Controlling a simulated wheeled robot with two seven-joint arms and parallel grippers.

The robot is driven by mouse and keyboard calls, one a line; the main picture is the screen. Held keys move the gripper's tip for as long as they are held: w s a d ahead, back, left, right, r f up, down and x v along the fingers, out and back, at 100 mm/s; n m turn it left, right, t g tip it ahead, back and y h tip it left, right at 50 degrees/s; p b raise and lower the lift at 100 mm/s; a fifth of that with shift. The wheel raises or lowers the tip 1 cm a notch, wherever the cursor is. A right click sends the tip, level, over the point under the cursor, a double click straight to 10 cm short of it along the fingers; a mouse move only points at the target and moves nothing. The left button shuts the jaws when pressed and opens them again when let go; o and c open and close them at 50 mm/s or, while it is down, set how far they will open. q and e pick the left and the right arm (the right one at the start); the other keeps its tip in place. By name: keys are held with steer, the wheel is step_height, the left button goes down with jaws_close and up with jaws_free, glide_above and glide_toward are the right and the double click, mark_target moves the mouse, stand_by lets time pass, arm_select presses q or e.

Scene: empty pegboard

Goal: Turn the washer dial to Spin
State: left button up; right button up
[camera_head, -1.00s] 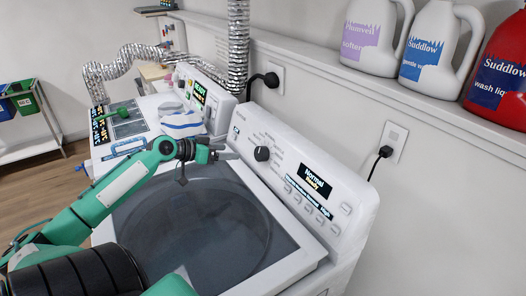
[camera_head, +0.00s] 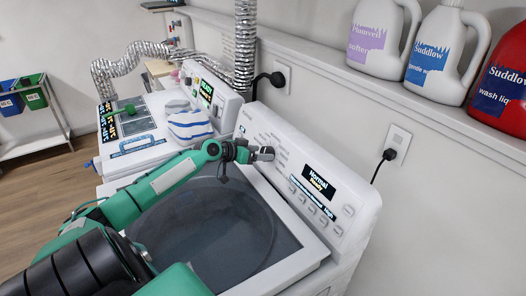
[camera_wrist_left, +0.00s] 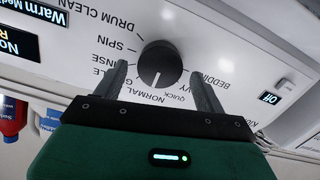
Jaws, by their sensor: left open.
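The washer dial (camera_wrist_left: 160,62) is a round black knob on the white control panel, upside down in the left wrist view. Its white mark points down in that view, toward the Normal label. The Spin label (camera_wrist_left: 124,46) lies to the upper left of the knob there. My left gripper (camera_wrist_left: 159,70) is open, with one finger on each side of the dial; I cannot tell whether they touch it. In the head view the left gripper (camera_head: 264,153) is at the washer's (camera_head: 340,215) panel and mostly hides the dial. My right gripper is not in view.
The washer display (camera_head: 319,183) reads Normal, with buttons beside it. Detergent jugs (camera_head: 436,52) stand on the ledge above. A second machine (camera_head: 135,150) with a striped cloth (camera_head: 190,125) stands behind. The washer's glass lid (camera_head: 205,235) lies below my arm.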

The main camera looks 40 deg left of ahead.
arm_select(q)
steer(key=shift+w+d+f, duration=0.15)
steer(key=shift+w+f, duration=0.05)
steer(key=shift+w, duration=0.35)
steer(key=shift+w+d+f, duration=0.1)
steer(key=shift+w, duration=0.15)
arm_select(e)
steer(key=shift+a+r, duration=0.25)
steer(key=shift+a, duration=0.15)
